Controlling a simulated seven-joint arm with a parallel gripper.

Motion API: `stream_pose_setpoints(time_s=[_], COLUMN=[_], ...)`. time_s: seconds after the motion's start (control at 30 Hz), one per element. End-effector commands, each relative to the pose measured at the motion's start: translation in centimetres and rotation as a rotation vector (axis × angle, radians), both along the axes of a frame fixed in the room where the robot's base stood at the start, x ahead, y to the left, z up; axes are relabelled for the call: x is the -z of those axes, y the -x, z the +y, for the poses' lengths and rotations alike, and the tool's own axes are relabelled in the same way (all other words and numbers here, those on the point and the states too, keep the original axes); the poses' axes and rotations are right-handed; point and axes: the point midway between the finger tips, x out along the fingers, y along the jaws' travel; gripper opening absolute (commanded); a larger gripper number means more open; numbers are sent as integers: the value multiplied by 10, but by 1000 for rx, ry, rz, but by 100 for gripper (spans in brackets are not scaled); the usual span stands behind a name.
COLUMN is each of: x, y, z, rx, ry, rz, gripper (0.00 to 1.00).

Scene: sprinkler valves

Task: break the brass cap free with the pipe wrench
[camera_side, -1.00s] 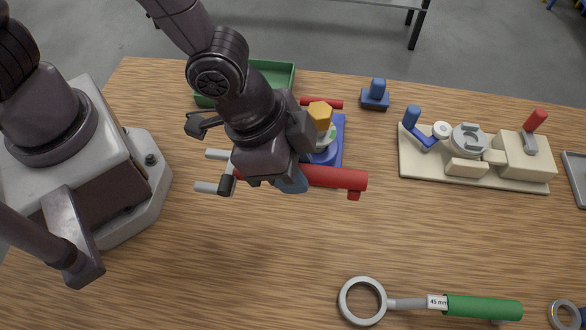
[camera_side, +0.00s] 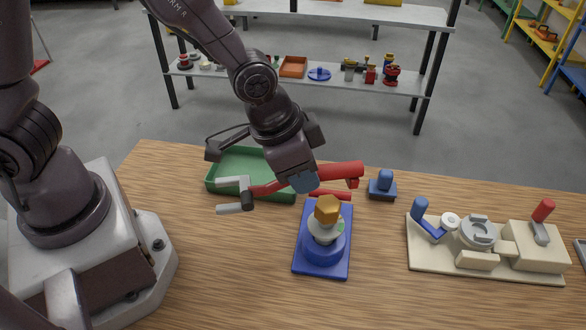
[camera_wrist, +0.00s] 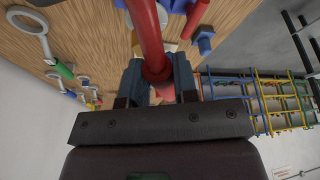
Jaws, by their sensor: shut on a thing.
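My gripper (camera_side: 303,182) is shut on the red pipe wrench (camera_side: 342,173) and holds it in the air. In the side view the grey wrench jaws (camera_side: 235,209) point left, apart from the cap, over the table beside the green tray. The brass cap (camera_side: 328,209) is a golden hex on a pale collar above a round blue base on a blue plate (camera_side: 312,265). The cap looks seated and upright. In the wrist view the red handle (camera_wrist: 148,35) runs between my two blue fingers (camera_wrist: 157,78); the cap is not clear there.
A green tray (camera_side: 222,188) lies behind the wrench. A small blue block with a peg (camera_side: 384,184) stands behind right. A beige valve board (camera_side: 430,262) with blue and red handles is at the right. A ring-ended tool (camera_wrist: 30,20) shows in the wrist view. The front table is clear.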

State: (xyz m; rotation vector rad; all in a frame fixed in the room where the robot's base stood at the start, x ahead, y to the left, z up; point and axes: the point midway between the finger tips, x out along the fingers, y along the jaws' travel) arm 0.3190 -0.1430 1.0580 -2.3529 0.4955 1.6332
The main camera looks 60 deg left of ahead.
Motion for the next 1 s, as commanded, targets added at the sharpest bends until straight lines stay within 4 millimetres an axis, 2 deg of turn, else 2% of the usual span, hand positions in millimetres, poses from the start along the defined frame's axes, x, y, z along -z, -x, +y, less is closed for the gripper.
stream_pose_setpoints(time_s=[0.03,0.2,0.33,0.4,0.5,0.57,0.67,0.8,1.0], x=[-5,-14,-18,-19,-19,-18,-14,-17,-27], y=[-12,-31,-37,-38,-38,-38,-44,-69,-94], z=[24,87,121,132,140,137,121,79,42], rx=[-74,-255,-351,-384,-404,-398,-345,-263,-373], ry=[3,6,7,8,8,8,9,9,6], rz=[-7,-20,-33,-36,-38,-36,-37,-39,-39], gripper=[0,0,0,0,0,0,0,0,0])
